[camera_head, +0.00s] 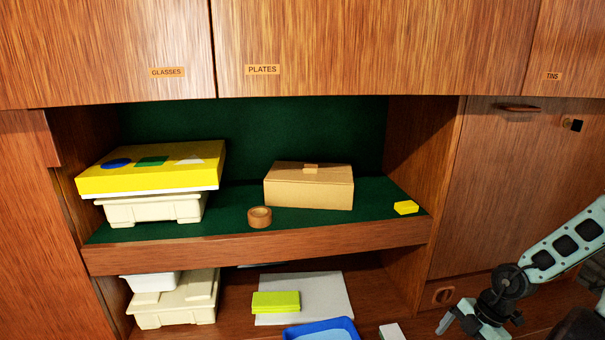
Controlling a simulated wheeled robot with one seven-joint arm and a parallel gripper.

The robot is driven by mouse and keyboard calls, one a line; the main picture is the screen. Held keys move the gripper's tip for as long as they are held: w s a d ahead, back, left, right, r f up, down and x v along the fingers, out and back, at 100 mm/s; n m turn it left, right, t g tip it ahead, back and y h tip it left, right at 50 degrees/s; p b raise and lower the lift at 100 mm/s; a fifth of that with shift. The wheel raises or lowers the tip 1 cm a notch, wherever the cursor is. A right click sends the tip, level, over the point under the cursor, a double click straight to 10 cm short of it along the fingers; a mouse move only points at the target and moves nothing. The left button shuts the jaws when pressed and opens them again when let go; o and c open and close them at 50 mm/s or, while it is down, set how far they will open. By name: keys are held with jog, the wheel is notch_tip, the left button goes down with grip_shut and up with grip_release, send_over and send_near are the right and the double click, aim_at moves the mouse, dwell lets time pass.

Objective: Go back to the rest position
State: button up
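My gripper (462,325) is at the lower right of the head view, at the end of my arm, in front of the wall unit's right side. Its fingers point down and to the left. The part near the fingertips is cut off by the bottom edge, so I cannot tell whether it is open or shut. I see nothing held in it.
The upper shelf holds a yellow box (130,182) on a cream bin (152,208), a wooden ring (260,217), a lidded box (308,187) and a yellow block (405,207). Below are a blue tray (322,328), a lime block (275,302) and a grey sheet (325,290).

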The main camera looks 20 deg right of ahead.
jog(key=w+a+r+n+t+h+p, duration=0.2)
jog(key=w+a+r+n, duration=0.4)
jog(key=w+r+n, duration=0.6)
jog(key=w+a+r+n+y, duration=0.1)
jog(key=a+r+n, duration=0.2)
jog(key=a+n, duration=0.3)
jog(key=w+a+r+n+p, duration=0.1)
jog(key=a+r+n, duration=0.1)
jog(key=a+n, duration=0.4)
jog(key=w+a+r+n+y, duration=0.1)
jog(key=a+r+n, duration=0.2)
jog(key=a+n, duration=0.3)
jog(key=s+a+r+n+g+p, duration=0.1)
jog(key=s+a+r+n, duration=0.4)
jog(key=n, duration=0.4)
jog(key=s+a+r+n+g+p, duration=0.1)
jog(key=s+a+r+n+g, duration=0.1)
jog(key=s+a+r+n, duration=0.45)
jog(key=s+a+r+n+h, duration=0.2)
jog(key=s+n, duration=0.7)
jog(key=n, duration=0.8)
jog(key=shift+a+r+n+h+p, duration=0.35)
jog(key=shift+r+h+p, duration=0.1)
jog(key=shift+h, duration=0.25)
